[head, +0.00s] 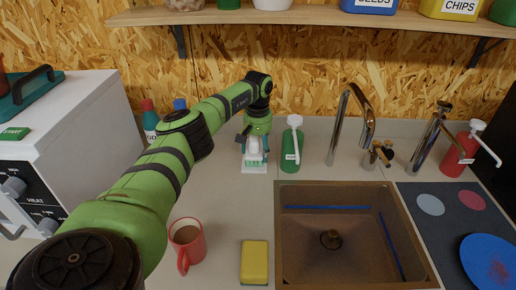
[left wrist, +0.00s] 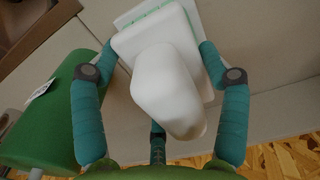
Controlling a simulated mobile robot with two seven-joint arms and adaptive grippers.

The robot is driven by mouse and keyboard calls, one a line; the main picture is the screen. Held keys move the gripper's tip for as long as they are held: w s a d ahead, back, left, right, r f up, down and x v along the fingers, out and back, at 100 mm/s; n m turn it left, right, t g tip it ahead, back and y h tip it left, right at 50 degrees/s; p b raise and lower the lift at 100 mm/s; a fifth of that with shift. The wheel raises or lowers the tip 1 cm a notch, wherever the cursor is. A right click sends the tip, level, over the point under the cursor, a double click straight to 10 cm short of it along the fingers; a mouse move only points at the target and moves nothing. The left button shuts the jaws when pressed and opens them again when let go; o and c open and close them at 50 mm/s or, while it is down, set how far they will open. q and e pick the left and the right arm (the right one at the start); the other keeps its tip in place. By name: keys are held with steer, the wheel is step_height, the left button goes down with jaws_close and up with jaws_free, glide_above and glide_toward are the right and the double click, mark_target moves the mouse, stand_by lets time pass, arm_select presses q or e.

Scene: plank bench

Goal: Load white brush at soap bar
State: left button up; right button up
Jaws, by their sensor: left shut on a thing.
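My left gripper (head: 254,158) is on the counter's back part, left of the green soap bottle. It is shut on the white brush (left wrist: 165,85), with teal fingers on both sides of it in the left wrist view. The brush also shows white between the fingers in the head view (head: 254,147). A pale, flat piece with a green edge (left wrist: 138,12) shows at the far end of the brush; I cannot tell if it is the brush's bristles or a soap bar. No other clear soap bar shows. My right gripper is not in view.
A green pump bottle (head: 291,152) stands close to the right of the gripper. The sink (head: 340,275) is at front right, with a tap (head: 340,120) behind. A red mug (head: 187,243) and a yellow sponge (head: 254,262) are in front. Counter between them is clear.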

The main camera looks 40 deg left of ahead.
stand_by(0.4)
arm_select(q)
steer(key=shift+r+p, duration=2.4)
steer(key=shift+r, duration=1.15)
steer(key=shift+f, duration=0.1)
